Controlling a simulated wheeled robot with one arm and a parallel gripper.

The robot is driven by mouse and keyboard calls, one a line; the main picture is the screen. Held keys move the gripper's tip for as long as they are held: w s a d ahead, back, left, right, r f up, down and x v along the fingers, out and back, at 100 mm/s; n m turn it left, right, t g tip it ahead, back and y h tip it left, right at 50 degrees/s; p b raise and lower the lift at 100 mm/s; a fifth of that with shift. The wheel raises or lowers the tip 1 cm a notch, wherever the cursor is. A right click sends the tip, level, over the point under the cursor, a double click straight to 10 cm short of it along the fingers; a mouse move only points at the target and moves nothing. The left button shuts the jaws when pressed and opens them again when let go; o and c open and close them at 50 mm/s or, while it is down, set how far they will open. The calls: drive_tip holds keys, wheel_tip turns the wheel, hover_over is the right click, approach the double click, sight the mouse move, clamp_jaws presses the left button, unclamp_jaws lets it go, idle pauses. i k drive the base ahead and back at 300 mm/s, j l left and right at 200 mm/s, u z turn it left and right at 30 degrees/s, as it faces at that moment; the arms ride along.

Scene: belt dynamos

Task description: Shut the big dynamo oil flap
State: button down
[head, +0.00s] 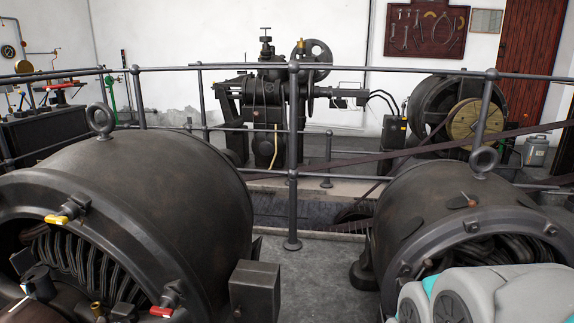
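A large dark dynamo (160,185) fills the left side of the head view, with a lifting ring on top and coils showing in its open end. A yellow-tipped fitting (68,212) sits on the upper rim of that end, and a red-tipped fitting (165,304) sits lower right. A second dynamo (440,215) stands at right, partly behind my arm. My gripper is not in view; grey and teal arm links show at bottom right.
A grey railing (293,160) crosses behind both dynamos. Beyond it stand a dark machine (268,95) and a belt wheel (470,120) with a belt (400,152). A dark box (254,291) juts from the left dynamo. Bare floor (320,275) lies between the dynamos.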

sight(22, 261)
drive_tip(key=u, duration=2.75)
drive_tip(key=i+j+u, duration=0.3)
drive_tip(key=i, duration=0.4)
drive_tip(key=i+u, duration=0.3)
drive_tip(key=i, duration=0.35)
drive_tip(key=i+j+z, duration=0.1)
drive_tip(key=i, duration=2)
drive_tip(key=i+z, duration=0.1)
drive_tip(key=z, duration=0.85)
drive_tip(key=i+j+z, duration=0.15)
drive_tip(key=z, duration=0.35)
drive_tip(key=j+z, duration=0.1)
drive_tip(key=z, duration=2.4)
drive_tip(key=i+j+u, duration=0.1)
drive_tip(key=j+u, duration=0.25)
